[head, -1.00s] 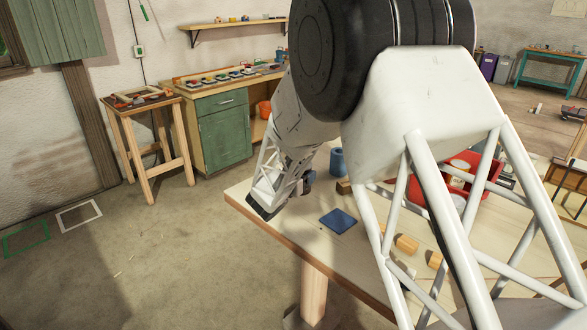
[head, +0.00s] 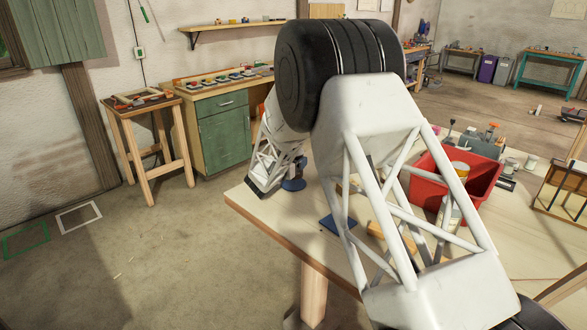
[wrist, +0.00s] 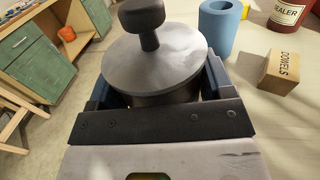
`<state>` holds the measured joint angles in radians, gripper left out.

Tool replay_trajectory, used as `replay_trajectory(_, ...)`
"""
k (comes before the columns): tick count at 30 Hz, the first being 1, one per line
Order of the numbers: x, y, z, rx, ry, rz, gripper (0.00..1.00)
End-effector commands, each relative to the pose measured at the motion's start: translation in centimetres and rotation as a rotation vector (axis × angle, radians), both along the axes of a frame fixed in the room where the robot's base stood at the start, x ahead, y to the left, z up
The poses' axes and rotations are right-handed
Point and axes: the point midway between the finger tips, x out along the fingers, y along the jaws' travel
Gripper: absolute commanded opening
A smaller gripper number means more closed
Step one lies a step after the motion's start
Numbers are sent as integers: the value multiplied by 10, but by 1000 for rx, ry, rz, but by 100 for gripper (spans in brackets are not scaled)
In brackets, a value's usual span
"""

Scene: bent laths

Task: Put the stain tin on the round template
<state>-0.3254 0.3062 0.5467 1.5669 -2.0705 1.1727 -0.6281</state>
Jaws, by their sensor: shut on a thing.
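My gripper (wrist: 160,95) is shut on a round thing (wrist: 158,62) with a grey, sloping top and a dark knob, its darker body between the blue jaws. No label shows on it, so I cannot tell for sure that it is the stain tin. In the head view my gripper (head: 284,178) is near the table's far left corner, by a blue rounded shape (head: 293,185). I cannot tell what that shape is. A blue flat square (head: 329,223) lies on the table, partly behind my arm. I cannot make out a round template.
In the wrist view a blue open cylinder (wrist: 219,28), a DOWELS box (wrist: 281,72) and a red SEALER tin (wrist: 288,12) stand beyond and right of the held thing. A red crate (head: 480,185) with containers is on the table (head: 275,218). My arm hides the table's middle.

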Motion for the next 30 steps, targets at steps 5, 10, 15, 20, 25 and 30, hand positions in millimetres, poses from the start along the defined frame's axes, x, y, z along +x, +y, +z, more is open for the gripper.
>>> replay_trajectory(5, 7, 1, -1, -1, 1, 0, 45)
replay_trajectory(10, 7, 1, -1, -1, 1, 0, 45)
replay_trajectory(15, 7, 1, -2, 0, 1, 0, 45)
replay_trajectory(20, 7, 1, -12, 0, 1, 0, 45)
replay_trajectory(25, 7, 1, -29, 0, 3, 0, 45)
replay_trajectory(30, 7, 1, -36, 1, 1, 0, 45)
